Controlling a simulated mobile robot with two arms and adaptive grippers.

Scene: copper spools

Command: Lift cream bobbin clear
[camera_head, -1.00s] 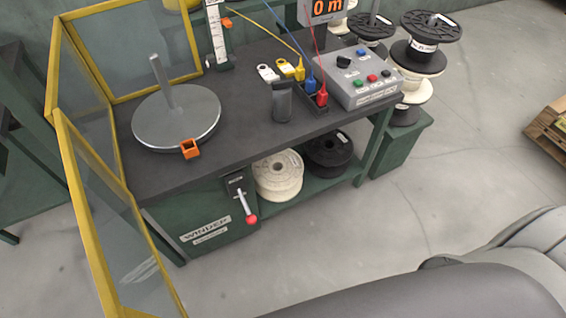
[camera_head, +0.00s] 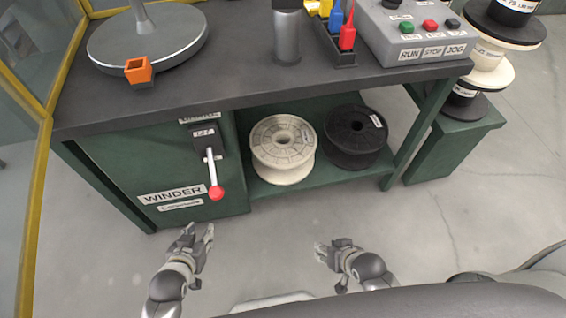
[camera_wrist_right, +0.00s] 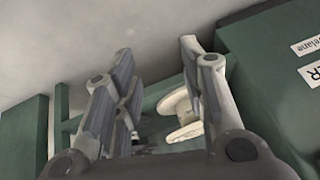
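The cream bobbin (camera_head: 284,148) rests on the lower shelf (camera_head: 262,188) under the winder bench, flange facing up. Part of what looks like the same cream bobbin (camera_wrist_right: 184,132) shows between the fingers in the right wrist view, partly hidden by one finger. My left gripper (camera_head: 199,233) is open and empty, in front of the winder cabinet, short of the bobbin. My right gripper (camera_head: 329,247) is open and empty, in front of the shelf and apart from the bobbin; the right wrist view shows its spread fingers (camera_wrist_right: 160,85).
A black bobbin (camera_head: 355,137) stands right beside the cream one. A red-knobbed lever (camera_head: 215,191) sticks out from the cabinet at left. The bench top (camera_head: 230,82) overhangs the shelf. A green stand (camera_head: 450,150) with stacked spools is at right. The floor in front is clear.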

